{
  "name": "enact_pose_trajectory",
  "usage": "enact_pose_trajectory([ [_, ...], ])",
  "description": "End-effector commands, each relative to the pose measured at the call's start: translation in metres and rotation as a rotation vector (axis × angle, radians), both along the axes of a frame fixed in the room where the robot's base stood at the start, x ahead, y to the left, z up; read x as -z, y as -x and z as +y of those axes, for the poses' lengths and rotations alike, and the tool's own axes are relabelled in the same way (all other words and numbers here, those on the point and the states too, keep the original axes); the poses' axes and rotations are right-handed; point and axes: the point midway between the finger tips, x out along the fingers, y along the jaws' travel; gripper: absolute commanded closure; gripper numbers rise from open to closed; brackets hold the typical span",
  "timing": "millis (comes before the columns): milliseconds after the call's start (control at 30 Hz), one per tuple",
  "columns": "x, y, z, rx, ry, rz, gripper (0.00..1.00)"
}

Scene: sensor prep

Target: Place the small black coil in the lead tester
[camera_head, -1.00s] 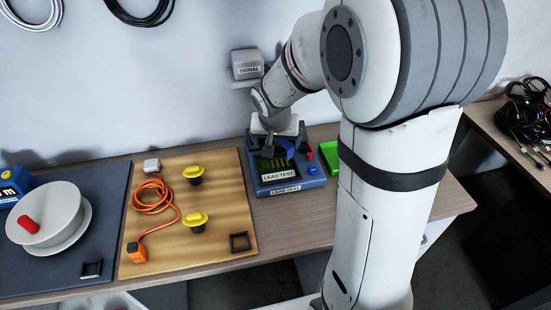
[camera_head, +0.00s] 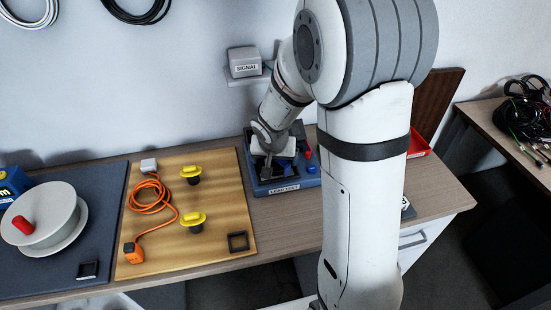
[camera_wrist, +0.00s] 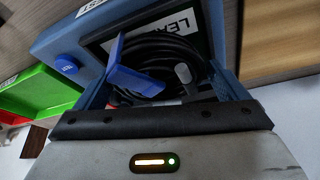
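In the wrist view the tester (camera_wrist: 60,38) fills the upper part, with a dark panel and a white label. The small black coil (camera_wrist: 182,50) lies across that panel, just beyond my gripper's dark edge. A blue flat piece (camera_wrist: 135,82) and a grey tip (camera_wrist: 183,73) are beside the coil. Whether the coil rests in the tester or is gripped, and how far the fingers are apart, I cannot tell.
A green tray (camera_wrist: 35,92) is beside the tester in the wrist view. The tan mat (camera_head: 225,215) holds an orange cable (camera_head: 150,197) and two yellow-topped plugs (camera_head: 192,222). A white reel (camera_head: 48,220) sits at left. A red tray (camera_head: 418,146) is behind my arm.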

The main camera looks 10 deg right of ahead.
Motion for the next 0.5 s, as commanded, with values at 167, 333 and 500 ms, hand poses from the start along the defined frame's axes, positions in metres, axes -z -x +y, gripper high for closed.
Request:
enact_pose_trajectory([
  [167,0.000,0.000,0.000,0.000,0.000,0.000,0.00],
  [333,-0.002,0.000,0.001,-0.001,0.000,0.000,0.00],
  [500,-0.016,0.004,0.002,0.000,0.000,-0.002,0.00],
])
